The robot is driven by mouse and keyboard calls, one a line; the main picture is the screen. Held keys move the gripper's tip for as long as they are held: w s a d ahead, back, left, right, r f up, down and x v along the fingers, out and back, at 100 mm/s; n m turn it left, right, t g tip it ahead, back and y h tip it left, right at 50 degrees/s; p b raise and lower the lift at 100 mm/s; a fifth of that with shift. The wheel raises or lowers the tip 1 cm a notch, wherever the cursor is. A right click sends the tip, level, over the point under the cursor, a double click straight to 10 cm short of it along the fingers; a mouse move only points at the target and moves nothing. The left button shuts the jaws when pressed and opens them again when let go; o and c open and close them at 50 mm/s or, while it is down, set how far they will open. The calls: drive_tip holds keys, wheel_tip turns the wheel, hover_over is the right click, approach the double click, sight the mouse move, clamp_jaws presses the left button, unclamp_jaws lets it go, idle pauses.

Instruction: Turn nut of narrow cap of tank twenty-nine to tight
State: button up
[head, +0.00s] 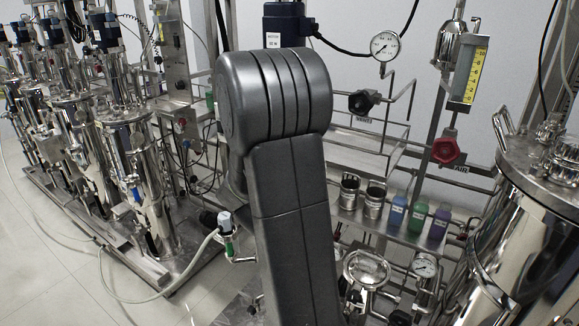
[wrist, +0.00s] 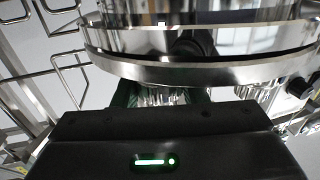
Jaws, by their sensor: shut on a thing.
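In the wrist view, the dark fingers of my gripper (wrist: 160,92) reach under a large shiny steel flange rim (wrist: 200,72). They are shut on a small bright ridged metal part, which looks like the nut (wrist: 164,97). My gripper's body hides its lower side, so its seating and how tight it is cannot be told. In the head view my dark grey arm stands in the middle and hides my gripper, the nut and the narrow cap. A dark blue motor (head: 287,24) with a white label shows behind the arm; the label cannot be read.
Several steel tanks (head: 135,185) stand on a skid at the left. A large steel vessel (head: 515,245) fills the right. Between them are a shelf with bottles (head: 418,216), a pressure gauge (head: 384,45) and a red valve knob (head: 446,151). A pale hose (head: 150,298) lies on open floor.

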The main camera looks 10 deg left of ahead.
drive_tip(key=shift+h, duration=0.3)
idle(0.4)
drive_tip(key=o, duration=1)
drive_tip(key=s, duration=0.4)
drive_tip(key=s+a, duration=0.1)
drive_tip(key=s, duration=0.4)
drive_tip(key=s+a, duration=0.1)
drive_tip(key=s, duration=0.3)
drive_tip(key=shift+s+a, duration=0.2)
drive_tip(key=shift+s, duration=0.1)
